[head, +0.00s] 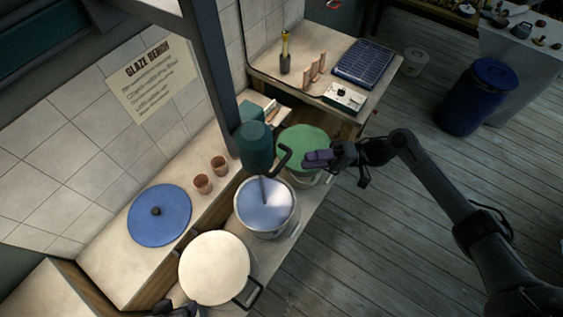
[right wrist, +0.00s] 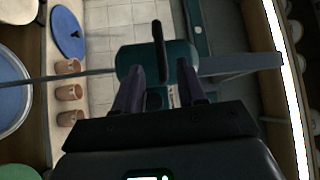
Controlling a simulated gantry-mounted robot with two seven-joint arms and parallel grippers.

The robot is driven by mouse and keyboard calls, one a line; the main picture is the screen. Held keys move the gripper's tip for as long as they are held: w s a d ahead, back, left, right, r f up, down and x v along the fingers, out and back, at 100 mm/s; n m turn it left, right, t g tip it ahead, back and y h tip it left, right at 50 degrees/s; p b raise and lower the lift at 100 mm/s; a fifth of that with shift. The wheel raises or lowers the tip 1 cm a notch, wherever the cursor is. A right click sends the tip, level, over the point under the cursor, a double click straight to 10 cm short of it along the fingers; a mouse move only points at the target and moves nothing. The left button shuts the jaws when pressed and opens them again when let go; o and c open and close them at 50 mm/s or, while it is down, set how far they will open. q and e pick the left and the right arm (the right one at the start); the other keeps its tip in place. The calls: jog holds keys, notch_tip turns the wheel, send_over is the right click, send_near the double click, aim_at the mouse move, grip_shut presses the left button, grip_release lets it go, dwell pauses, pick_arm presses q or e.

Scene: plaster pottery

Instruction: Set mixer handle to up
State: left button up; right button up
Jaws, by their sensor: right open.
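The mixer (head: 257,148) is a teal motor housing above a steel pot of blue glaze (head: 266,204), with a thin shaft going down into it. Its black bent handle (head: 285,158) sticks out on the right side of the housing. My right gripper (head: 306,159) is open, just right of the handle, with a small gap. In the right wrist view the handle (right wrist: 157,45) lines up between the two open fingers (right wrist: 159,72), in front of the teal housing (right wrist: 180,62). Part of my left gripper (head: 178,309) shows at the bottom edge; its fingers are unclear.
A green-topped bucket (head: 303,143) stands under my right gripper. A white-topped pot (head: 214,268) is nearer. A blue lid (head: 160,215) and small clay cups (head: 203,184) lie on the left ledge. A dark post (head: 212,75) rises behind the mixer.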

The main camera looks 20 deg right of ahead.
aim_at(282, 162)
jog(key=p+x, duration=0.2)
jog(key=x, duration=0.6)
jog(key=shift+a+r, duration=0.1)
jog(key=shift+a, duration=0.3)
grip_shut()
